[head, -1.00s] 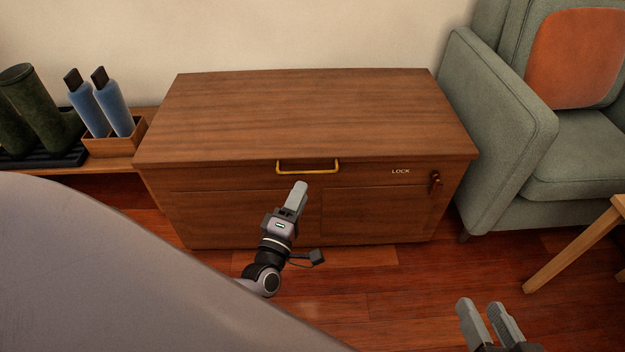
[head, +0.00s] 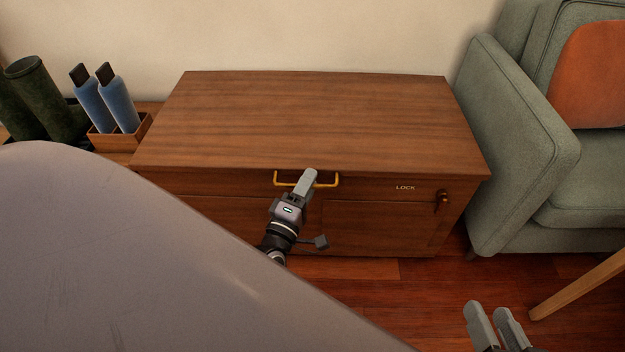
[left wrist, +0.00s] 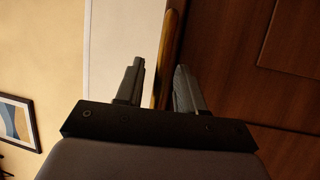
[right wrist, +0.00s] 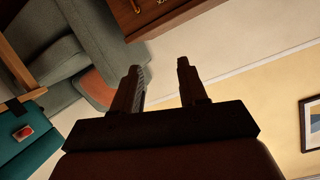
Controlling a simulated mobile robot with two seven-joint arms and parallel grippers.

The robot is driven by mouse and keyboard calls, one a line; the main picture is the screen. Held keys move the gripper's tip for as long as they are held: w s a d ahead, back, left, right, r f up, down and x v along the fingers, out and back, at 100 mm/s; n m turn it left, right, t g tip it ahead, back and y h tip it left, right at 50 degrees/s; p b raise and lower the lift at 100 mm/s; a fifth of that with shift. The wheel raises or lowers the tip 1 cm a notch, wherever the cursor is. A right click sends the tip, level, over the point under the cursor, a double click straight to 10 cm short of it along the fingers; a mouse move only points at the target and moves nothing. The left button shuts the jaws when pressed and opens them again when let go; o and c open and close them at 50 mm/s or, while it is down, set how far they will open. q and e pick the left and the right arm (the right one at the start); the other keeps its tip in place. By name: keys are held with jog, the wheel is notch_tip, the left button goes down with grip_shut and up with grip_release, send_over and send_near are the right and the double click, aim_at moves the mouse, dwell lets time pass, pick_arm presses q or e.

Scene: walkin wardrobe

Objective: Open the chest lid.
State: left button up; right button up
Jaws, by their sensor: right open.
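The brown wooden chest (head: 230,215) stands against the wall with its lid (head: 310,120) closed. A yellow bar handle (head: 276,179) is on its upper front. A small turning latch (head: 442,199) sits at the front right beside the word LOCK. My left gripper (head: 309,178) is at the handle, overlapping its right half. In the left wrist view the handle (left wrist: 169,60) runs between the two open fingers, nearer the right-hand one. My right gripper (head: 492,312) is open and empty, low at the right, away from the chest.
A grey-green armchair (head: 520,150) with an orange cushion (head: 592,75) stands close to the chest's right. A wooden leg (head: 580,285) is at lower right. The lid top is bare.

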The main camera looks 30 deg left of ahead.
pick_arm(q)
jog(key=shift+c, duration=0.3)
grip_shut()
jog(key=shift+r, duration=0.15)
